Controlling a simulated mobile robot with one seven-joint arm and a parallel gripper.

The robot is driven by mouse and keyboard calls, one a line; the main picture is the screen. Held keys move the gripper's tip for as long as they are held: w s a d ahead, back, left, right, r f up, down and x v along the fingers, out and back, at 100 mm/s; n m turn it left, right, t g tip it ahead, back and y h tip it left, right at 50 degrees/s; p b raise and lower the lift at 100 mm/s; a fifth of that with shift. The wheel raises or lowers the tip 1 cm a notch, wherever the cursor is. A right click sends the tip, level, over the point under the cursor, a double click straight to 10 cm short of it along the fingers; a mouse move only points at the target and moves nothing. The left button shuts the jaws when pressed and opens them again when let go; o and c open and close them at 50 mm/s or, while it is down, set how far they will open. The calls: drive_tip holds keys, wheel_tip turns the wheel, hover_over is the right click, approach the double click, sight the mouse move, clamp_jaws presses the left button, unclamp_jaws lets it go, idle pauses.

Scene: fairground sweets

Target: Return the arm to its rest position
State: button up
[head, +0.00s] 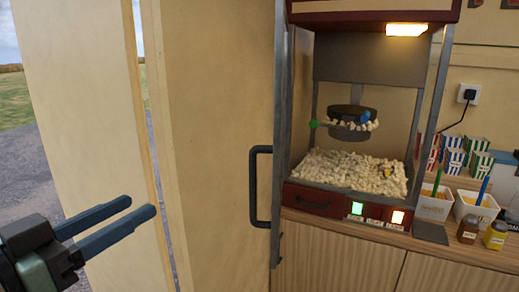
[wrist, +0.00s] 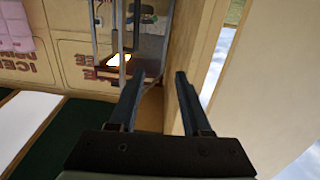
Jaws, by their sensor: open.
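My gripper (head: 122,222) is at the lower left of the head view, in front of a cream wall panel. Its two dark fingers are apart and nothing is between them. In the wrist view my gripper (wrist: 154,100) also shows open and empty, with the fingers pointing away from the camera. It touches nothing that I can make out. Most of the arm is out of view.
A popcorn machine (head: 350,175) full of popcorn stands on a wooden counter (head: 330,255). Striped cups (head: 480,150), tubs (head: 434,206) and jars (head: 468,229) stand at right. A gap beside the cream panel (head: 85,100) shows outdoors.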

drive_tip(key=w+d+r+n+t+y+p, duration=0.1)
drive_tip(key=w+d+r+n+t+y, duration=0.3)
drive_tip(key=d+r, duration=0.5)
drive_tip(key=s+d+r+t+y, duration=0.2)
drive_tip(key=s+d+r+t, duration=0.2)
drive_tip(key=r, duration=0.3)
drive_tip(key=s+d+r+n+t+y+p, duration=0.1)
drive_tip(key=s+d+r+t+y, duration=0.1)
drive_tip(key=s+r, duration=0.5)
drive_tip(key=d+t, duration=0.1)
drive_tip(key=d, duration=0.1)
drive_tip(key=shift+s+d+r+t, duration=0.3)
drive_tip(key=shift+r+t, duration=0.05)
drive_tip(key=shift+t, duration=0.05)
